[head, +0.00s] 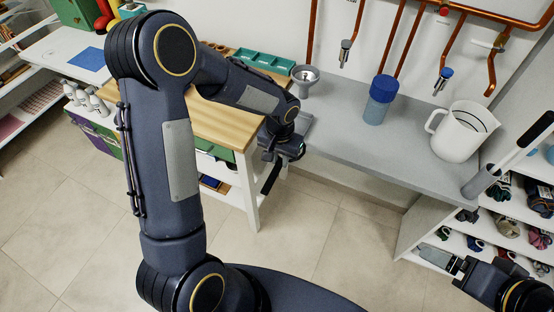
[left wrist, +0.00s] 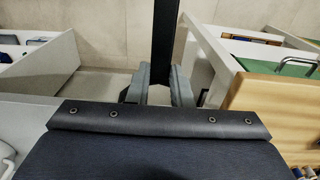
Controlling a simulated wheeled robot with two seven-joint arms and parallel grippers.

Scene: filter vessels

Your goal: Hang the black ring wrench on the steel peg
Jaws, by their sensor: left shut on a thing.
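My left gripper (head: 285,152) is at the right end of the wooden-topped bench, beside the grey counter's front edge. It is shut on a black bar, which I take to be the black ring wrench (head: 271,178); the bar slants down below the gripper. In the left wrist view the wrench (left wrist: 166,35) is a straight dark bar between the two grey fingers (left wrist: 160,88). Its ring end is not clear in either view. I cannot make out the steel peg. My right gripper (head: 447,260) is at the lower right, by the shelves; its finger opening is unclear.
The grey counter (head: 345,150) carries a metal funnel-like cup (head: 305,78), a blue-capped bottle (head: 380,100) and a white jug (head: 461,132). The wooden-topped bench (head: 215,120) holds a green tray (head: 262,66). Copper pipes run along the wall. The tiled floor in front is clear.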

